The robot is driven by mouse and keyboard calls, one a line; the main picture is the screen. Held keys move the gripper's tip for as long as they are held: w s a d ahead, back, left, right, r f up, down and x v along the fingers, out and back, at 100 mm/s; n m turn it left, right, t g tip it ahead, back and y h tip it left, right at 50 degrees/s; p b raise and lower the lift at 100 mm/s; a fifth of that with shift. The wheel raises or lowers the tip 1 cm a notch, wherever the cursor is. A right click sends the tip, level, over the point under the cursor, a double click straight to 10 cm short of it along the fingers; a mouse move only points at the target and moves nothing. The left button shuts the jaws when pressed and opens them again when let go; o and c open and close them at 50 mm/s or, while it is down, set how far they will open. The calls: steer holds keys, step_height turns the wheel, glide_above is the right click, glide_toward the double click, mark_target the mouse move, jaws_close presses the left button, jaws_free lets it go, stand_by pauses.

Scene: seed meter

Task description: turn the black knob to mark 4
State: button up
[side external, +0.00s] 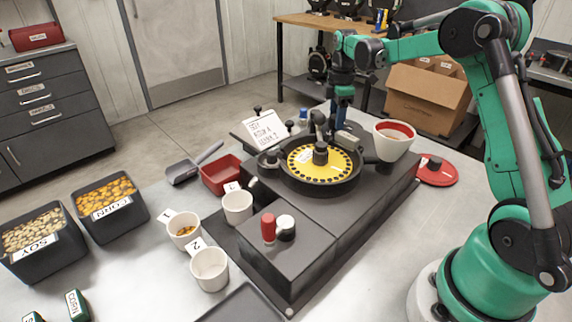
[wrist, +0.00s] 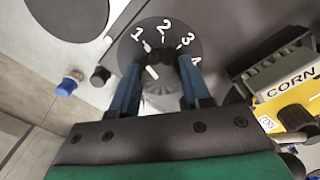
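The black knob (wrist: 163,62) sits on a dark round dial (wrist: 203,50) with white marks 1, 2, 3 and 4 in the wrist view. The 4 is partly cut off by my right finger. A short white line shows on the knob; which mark it points to is unclear. My gripper (wrist: 160,68) has its blue fingers on either side of the knob, close to it. I cannot tell whether they touch it. In the side view my gripper (side external: 344,97) is low behind the seed meter (side external: 320,180), and the knob is hidden there.
In the wrist view a blue cap (wrist: 68,85) and a small black knob (wrist: 100,76) lie left of the dial.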

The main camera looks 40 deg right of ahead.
jaws_close()
steer(key=m, duration=1.1)
steer(key=shift+m, duration=0.4)
steer(key=m, duration=0.6)
steer(key=shift+a, duration=0.1)
steer(key=m, duration=0.5)
steer(key=shift+m, duration=0.4)
